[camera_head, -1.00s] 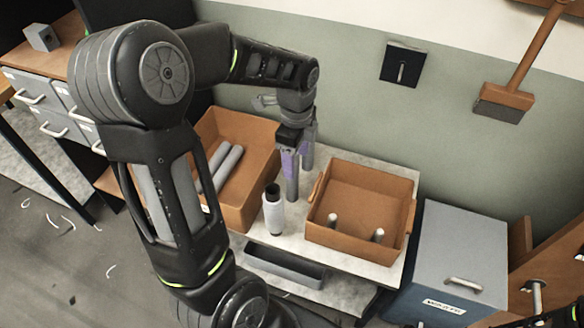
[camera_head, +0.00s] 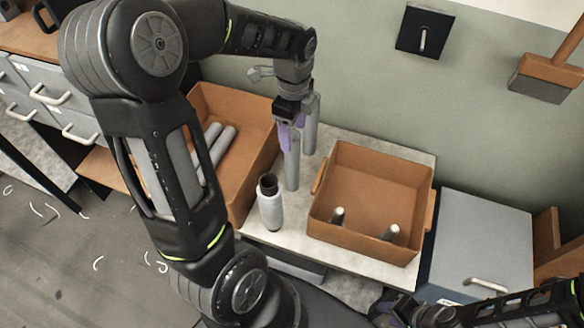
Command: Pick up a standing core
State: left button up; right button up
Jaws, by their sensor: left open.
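The left bin (camera_head: 255,165) holds several grey tubes and is partly hidden by my left arm. The right bin (camera_head: 365,175) holds two small pale-topped pieces. A grey cabinet (camera_head: 480,230) stands right of the table. A dark wall plate (camera_head: 424,30) and brush (camera_head: 545,75) hang behind.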

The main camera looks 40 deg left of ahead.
aim_at(293, 140)
pick_arm(q)
jog(key=shift+f, duration=0.4)
jog(key=shift+f, duration=1.3)
jog(key=shift+s+f, duration=0.1)
jog(key=shift+f, duration=2.5)
grip_shut()
